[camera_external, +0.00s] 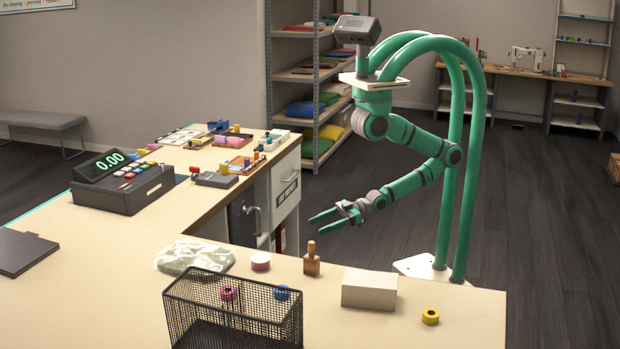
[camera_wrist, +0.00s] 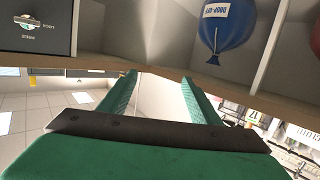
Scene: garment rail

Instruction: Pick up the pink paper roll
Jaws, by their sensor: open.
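A short pink-and-white roll (camera_external: 261,261) stands on the near counter, between a clear crumpled bag and a brown bottle. It looks like the pink paper roll. A deeper pink roll with a dark centre (camera_external: 228,293) shows through the wire mesh basket; I cannot tell whether it is inside or behind it. My gripper (camera_external: 316,228) is open and empty, beyond the counter's far edge and apart from both rolls. In the wrist view my gripper's two green fingers (camera_wrist: 158,77) are spread with nothing between them. No pink roll shows there.
The mesh basket (camera_external: 235,310) stands at the counter front, with a blue roll (camera_external: 282,292) showing through it. The bottle (camera_external: 311,260), a pale box (camera_external: 369,289) and a yellow roll (camera_external: 430,317) are to the right. The clear bag (camera_external: 194,257) lies left.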

